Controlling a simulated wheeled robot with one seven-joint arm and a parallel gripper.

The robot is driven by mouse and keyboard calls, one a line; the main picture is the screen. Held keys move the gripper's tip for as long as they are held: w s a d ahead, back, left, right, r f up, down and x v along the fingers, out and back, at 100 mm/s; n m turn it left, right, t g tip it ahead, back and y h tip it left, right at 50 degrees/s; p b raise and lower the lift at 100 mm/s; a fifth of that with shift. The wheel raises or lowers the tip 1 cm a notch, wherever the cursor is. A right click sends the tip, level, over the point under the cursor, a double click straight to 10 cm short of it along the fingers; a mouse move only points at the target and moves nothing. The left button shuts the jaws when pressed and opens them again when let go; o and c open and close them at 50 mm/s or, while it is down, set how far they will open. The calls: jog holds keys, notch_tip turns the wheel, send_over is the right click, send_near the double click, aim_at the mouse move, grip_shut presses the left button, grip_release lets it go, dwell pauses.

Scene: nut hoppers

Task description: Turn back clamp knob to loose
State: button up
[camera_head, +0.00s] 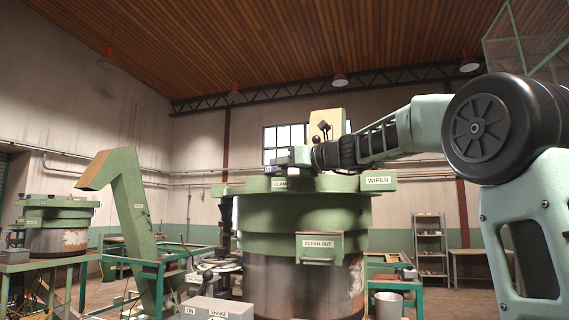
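The large green hopper (300,217) stands in the middle, with a flanged rim. A green block labelled CLAMP (281,184) sits on its front rim, left of centre. My arm comes in from the right, and my gripper (290,158) is over the rim just above the CLAMP block. Its fingers are small and dark here, so I cannot tell whether they are open or touch anything. A small dark knob-like part (324,126) shows against a tan panel (335,120) behind my wrist. I cannot tell if it is the back clamp knob. My arm hides part of the hopper's top.
The hopper carries a WIPER block (377,181) at right and a CLEAN OUT door (319,247) in front. A grey box (214,310) with ON and SHAKE labels is low in front. A slanted green chute (133,215) stands left. A shelf (431,245) stands behind at right.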

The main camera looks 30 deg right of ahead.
grip_shut()
jog(key=shift+d+r+n+g+y+p, duration=0.15)
jog(key=shift+n+g+y+p, duration=0.65)
jog(key=shift+n+y, duration=0.9)
jog(key=shift+n+g+y+p, duration=0.35)
jog(key=shift+g+y, duration=0.35)
jog(key=shift+y, duration=0.5)
jog(key=o, duration=0.7)
grip_release()
jog(key=b+v, duration=0.6)
jog(key=v, duration=1.1)
jog(key=shift+s, duration=0.2)
